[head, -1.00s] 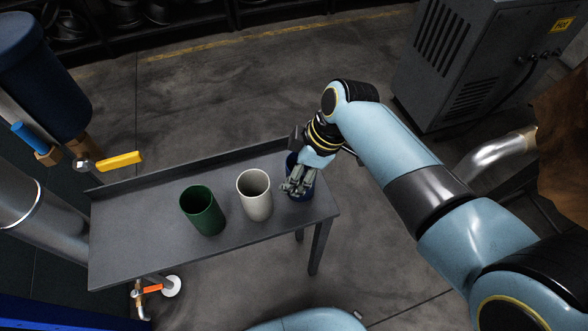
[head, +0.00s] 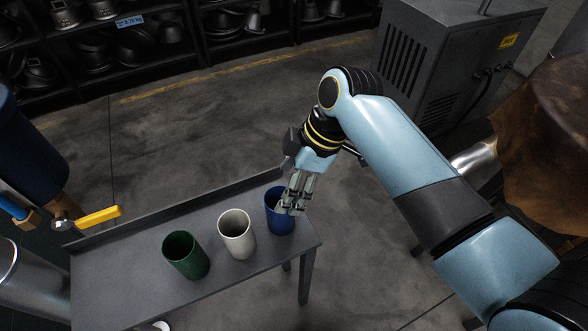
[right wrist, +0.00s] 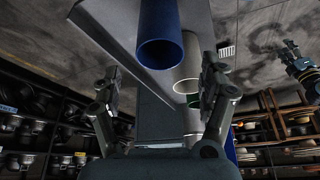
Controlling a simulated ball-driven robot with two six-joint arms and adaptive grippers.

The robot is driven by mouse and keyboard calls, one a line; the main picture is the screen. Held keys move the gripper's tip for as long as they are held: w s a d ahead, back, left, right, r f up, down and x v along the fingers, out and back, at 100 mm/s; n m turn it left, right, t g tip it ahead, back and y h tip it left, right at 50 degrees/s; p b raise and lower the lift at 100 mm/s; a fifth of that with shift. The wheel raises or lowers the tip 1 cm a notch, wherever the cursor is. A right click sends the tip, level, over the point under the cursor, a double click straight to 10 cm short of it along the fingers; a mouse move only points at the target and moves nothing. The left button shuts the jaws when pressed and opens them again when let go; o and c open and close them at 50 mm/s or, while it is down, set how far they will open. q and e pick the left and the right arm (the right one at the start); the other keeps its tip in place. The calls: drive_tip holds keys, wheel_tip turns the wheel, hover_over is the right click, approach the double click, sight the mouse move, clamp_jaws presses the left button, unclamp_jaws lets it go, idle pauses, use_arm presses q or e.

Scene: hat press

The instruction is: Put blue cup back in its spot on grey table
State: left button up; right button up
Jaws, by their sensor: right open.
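The blue cup (head: 279,222) stands upright on the grey table (head: 120,290) near its right end, in a row with a white cup (head: 237,236) and a green cup (head: 186,256). My right gripper (head: 293,207) is open above and beside the blue cup's rim, overlapping its right part in the head view. In the right wrist view the blue cup (right wrist: 160,35) is ahead of the open fingers (right wrist: 165,85), with nothing held between them. The white cup (right wrist: 187,75) shows behind it. My left gripper is not in view.
A raised lip (head: 170,208) runs along the table's back edge. A yellow-handled valve (head: 98,217) and pipes stand at the left. A grey cabinet (head: 440,60) stands at the back right, and shelves of dark moulds (head: 150,40) line the back. The floor behind the table is clear.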

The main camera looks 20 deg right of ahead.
drive_tip(key=s+d+f+m, duration=0.1)
drive_tip(key=s+f, duration=0.1)
drive_tip(key=f, duration=0.1)
drive_tip(key=s+d+f+m+h, duration=0.1)
drive_tip(key=s+d+f+m, duration=0.1)
drive_tip(key=f, duration=0.2)
drive_tip(key=s+d+f+m, duration=0.1)
drive_tip(key=f, duration=0.2)
drive_tip(key=shift+s+d+f+h, duration=0.15)
drive_tip(key=shift+s+d+h, duration=0.15)
drive_tip(key=shift+s+d, duration=0.1)
drive_tip(key=s+d+f+m+h, duration=0.1)
drive_tip(key=s+d+f+m, duration=0.2)
drive_tip(key=s+f, duration=0.3)
drive_tip(key=s+d+f+m+h, duration=0.1)
drive_tip(key=s+d+f+m, duration=0.2)
drive_tip(key=s, duration=1.2)
drive_tip(key=s+d+f+m+h, duration=0.1)
drive_tip(key=s+d+f+m, duration=0.2)
drive_tip(key=s+d+f, duration=0.3)
drive_tip(key=s+f, duration=0.4)
drive_tip(key=s, duration=0.1)
drive_tip(key=shift+f, duration=0.35)
drive_tip(key=shift+w+a, duration=0.1)
